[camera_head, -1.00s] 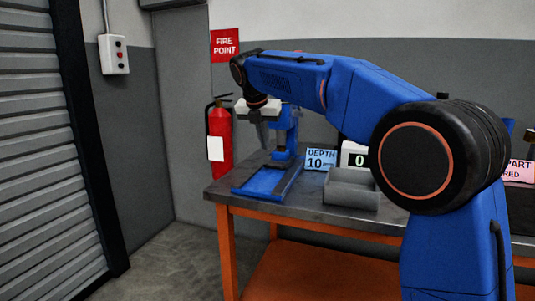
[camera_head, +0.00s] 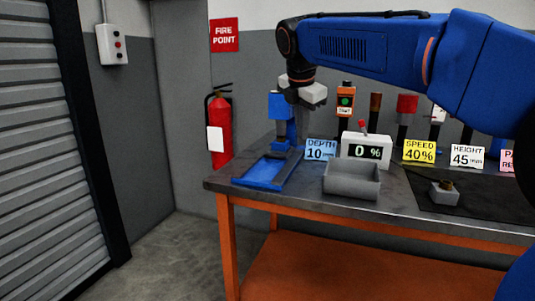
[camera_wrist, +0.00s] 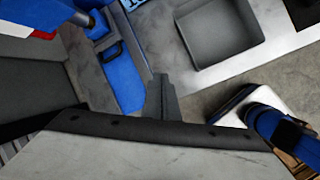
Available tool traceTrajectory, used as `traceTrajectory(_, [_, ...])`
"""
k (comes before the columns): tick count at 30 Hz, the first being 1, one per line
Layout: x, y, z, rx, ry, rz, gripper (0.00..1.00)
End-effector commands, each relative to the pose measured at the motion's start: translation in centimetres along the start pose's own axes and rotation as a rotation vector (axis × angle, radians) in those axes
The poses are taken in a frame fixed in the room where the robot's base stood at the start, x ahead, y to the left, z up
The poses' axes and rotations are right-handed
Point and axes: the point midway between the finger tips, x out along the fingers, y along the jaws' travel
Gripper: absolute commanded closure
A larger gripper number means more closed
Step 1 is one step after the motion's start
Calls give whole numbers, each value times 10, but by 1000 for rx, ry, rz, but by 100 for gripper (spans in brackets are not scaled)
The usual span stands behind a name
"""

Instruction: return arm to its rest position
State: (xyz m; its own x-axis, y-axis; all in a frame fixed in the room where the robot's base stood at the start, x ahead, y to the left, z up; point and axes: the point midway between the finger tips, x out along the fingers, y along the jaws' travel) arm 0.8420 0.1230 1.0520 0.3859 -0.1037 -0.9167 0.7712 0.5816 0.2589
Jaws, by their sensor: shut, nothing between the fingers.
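My arm is blue and reaches in from the right side of the head view, raised over the workbench (camera_head: 330,203). My gripper (camera_head: 303,122) points down from the light grey wrist, above the bench's back left part. It is shut and empty. It overlaps the blue stand (camera_head: 281,107) in the picture; I cannot tell the gap between them. In the wrist view the shut fingers (camera_wrist: 160,97) show as one dark narrow shape, with the bench and blue parts beyond.
A blue tray (camera_head: 262,172) and an open grey bin (camera_head: 352,182) sit on the bench. Behind are a "0 %" display (camera_head: 366,151), a green-button box (camera_head: 346,98) and several cards. A small grey fixture (camera_head: 445,195) stands on a dark mat. A fire extinguisher (camera_head: 219,120) hangs left.

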Motion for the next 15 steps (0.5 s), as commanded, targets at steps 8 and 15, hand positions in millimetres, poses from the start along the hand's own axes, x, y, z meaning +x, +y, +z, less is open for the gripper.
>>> traceTrajectory(8, [14,-114,10,489,30,0,100])
traceTrajectory(15, [36,-209,-1,919,56,-5,100])
